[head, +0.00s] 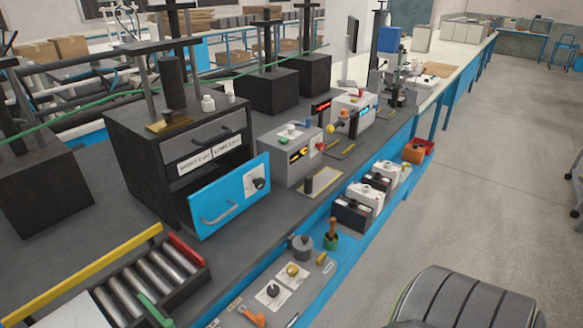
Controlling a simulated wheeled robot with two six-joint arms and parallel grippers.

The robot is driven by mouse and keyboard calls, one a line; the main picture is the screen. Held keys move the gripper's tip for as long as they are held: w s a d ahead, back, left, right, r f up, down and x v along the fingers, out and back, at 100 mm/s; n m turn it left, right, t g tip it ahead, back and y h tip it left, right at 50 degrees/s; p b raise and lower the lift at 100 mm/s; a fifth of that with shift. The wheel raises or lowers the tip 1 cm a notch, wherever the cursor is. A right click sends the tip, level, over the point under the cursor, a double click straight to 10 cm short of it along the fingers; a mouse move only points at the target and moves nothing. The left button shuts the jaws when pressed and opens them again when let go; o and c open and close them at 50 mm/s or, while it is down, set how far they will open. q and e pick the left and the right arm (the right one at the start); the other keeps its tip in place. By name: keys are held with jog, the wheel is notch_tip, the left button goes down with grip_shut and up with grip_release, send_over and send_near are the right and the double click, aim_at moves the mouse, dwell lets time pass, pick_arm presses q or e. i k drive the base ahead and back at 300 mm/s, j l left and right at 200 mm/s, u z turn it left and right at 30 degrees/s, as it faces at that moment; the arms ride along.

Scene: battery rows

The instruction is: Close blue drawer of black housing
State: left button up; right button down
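The black housing (140,150) stands on the dark bench at the left of the head view. Its blue drawer (232,187) is at the lower front. The grey upper drawer front (205,135), with a handle and two white labels, looks flush. Neither of my grippers is in view.
A roller tray (150,285) with yellow, red and green bars lies in front at left. Grey instrument boxes (291,150) stand right of the drawer. A lower blue-edged shelf holds several small devices (352,213). Floor at right is mostly clear.

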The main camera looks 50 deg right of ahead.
aim_at(205, 205)
jog(key=z, duration=1.3)
